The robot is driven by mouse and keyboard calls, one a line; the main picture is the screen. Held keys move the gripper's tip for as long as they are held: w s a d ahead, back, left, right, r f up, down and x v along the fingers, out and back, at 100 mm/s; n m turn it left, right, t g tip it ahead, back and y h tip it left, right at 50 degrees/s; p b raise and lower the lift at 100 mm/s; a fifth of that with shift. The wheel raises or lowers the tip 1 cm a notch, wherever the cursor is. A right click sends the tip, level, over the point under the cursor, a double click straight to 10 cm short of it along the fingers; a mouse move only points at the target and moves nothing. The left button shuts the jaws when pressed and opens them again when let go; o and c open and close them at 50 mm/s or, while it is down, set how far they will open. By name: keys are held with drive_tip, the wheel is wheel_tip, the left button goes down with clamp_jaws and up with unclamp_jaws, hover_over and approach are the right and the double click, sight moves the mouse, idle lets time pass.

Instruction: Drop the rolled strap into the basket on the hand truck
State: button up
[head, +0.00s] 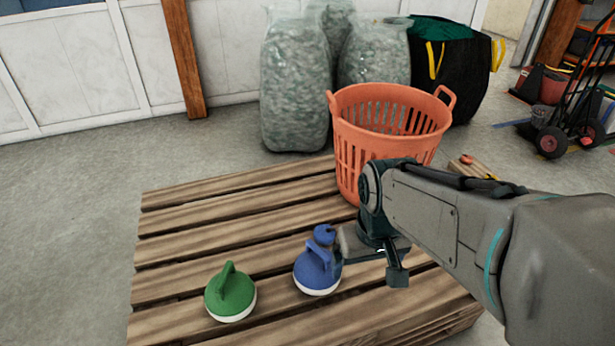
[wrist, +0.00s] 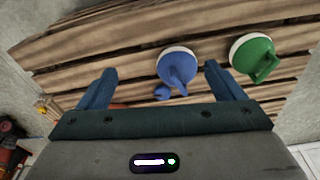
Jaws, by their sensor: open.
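A small blue roll (head: 325,234), which looks like the rolled strap, is on the slatted wooden pallet (head: 165,222), just behind a blue round object with a handle and white base (head: 317,272). In the wrist view the small blue roll (wrist: 162,92) shows between my fingers, close to the blue handled object (wrist: 178,66). My gripper (head: 374,258) is open and empty, pointing down to the right of them. A large orange slatted basket (head: 390,103) stands behind my arm at the pallet's far right; its base is partly hidden. The hand truck (head: 578,100) is at the far right.
A green handled object (head: 230,293) sits on the pallet left of the blue one. Clear sacks of scrap (head: 294,85) and a black bag with yellow handles (head: 455,75) stand behind the basket.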

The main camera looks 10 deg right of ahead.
drive_tip(key=w+f+n+b, duration=0.2)
drive_tip(key=w+n, duration=0.5)
drive_tip(key=w, duration=0.5)
drive_tip(key=n+h+b, duration=0.1)
drive_tip(key=n+b, duration=0.5)
drive_tip(key=n, duration=1.1)
hover_over(324, 231)
drive_tip(key=shift+g, duration=0.3)
drive_tip(key=f, duration=2.5)
drive_tip(key=shift+a+f, duration=0.25)
drive_tip(key=f+b, duration=0.1)
drive_tip(key=f, duration=0.1)
drive_tip(key=f+b, duration=0.1)
drive_tip(key=f, duration=0.1)
drive_tip(key=f+b, duration=0.1)
drive_tip(key=shift+s+d+f, duration=0.1)
drive_tip(key=shift+d+f, duration=0.15)
drive_tip(key=shift+f, duration=0.15)
drive_tip(key=shift+r, duration=0.1)
drive_tip(key=c, duration=1.2)
drive_tip(key=shift+c, duration=0.2)
